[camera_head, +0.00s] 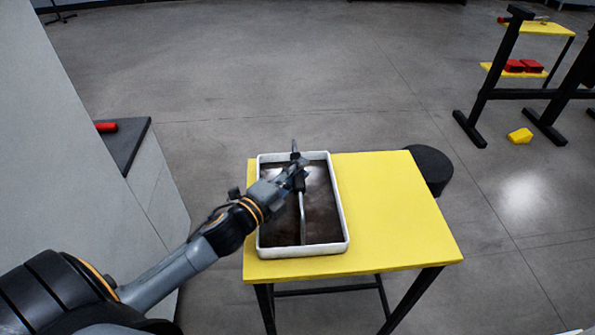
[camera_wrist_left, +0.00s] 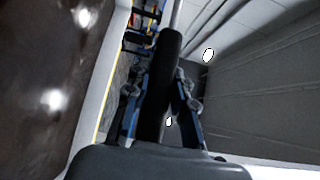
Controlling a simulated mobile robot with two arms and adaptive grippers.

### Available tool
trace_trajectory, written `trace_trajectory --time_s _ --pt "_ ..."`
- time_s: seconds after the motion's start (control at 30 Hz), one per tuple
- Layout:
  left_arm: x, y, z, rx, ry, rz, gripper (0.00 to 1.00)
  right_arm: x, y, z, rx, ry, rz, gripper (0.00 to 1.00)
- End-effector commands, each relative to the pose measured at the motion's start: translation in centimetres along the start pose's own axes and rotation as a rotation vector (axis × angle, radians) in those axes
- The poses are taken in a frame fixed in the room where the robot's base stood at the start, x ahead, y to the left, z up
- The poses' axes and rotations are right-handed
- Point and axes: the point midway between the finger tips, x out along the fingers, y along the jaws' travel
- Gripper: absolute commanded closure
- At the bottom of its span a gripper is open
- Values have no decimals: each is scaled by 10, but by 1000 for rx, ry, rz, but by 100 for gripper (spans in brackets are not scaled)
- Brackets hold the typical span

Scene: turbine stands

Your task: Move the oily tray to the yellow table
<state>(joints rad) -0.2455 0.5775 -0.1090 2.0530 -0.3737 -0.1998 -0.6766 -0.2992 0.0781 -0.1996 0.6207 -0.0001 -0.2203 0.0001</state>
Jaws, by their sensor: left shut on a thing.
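The oily tray (camera_head: 341,212) is a white-rimmed rectangular tray with a dark, shiny brown inside. It is over the left part of the yellow table (camera_head: 395,210) and looks level; whether its base touches the tabletop is hard to tell. A grey bar handle with a black grip runs lengthwise above its middle. My left gripper (camera_head: 298,180) is shut on the handle. In the left wrist view the black grip (camera_wrist_left: 168,50) lies between the fingers, and the dark tray inside (camera_wrist_left: 45,75) shows at the left. My right gripper is not in view.
The right part of the yellow table is bare. A black round object (camera_head: 431,168) stands behind its right corner. A grey cabinet with a dark top (camera_head: 125,148) and a red item (camera_head: 106,127) is at left. A black stand (camera_head: 485,90) and a yellow block (camera_head: 520,136) are at right.

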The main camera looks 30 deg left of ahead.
Motion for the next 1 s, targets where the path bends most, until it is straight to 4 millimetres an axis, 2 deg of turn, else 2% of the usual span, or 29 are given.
trace_trajectory --time_s 0.23,0.27,0.37,0.4,0.6,0.63,0.67,1.0 --pt "0 4 0 0 0 -3 100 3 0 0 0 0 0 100" --pt "0 4 0 0 1 -3 72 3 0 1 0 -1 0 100" --pt "0 4 0 0 0 -2 52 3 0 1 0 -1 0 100" --pt "0 4 0 0 0 -2 50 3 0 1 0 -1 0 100" --pt "0 4 0 0 0 -1 50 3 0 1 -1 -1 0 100" --pt "0 6 0 -1 -1 3 44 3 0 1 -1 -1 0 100" --pt "0 6 0 -1 -1 3 42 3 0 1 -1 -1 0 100" --pt "-3 5 0 -1 0 2 42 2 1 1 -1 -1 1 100"
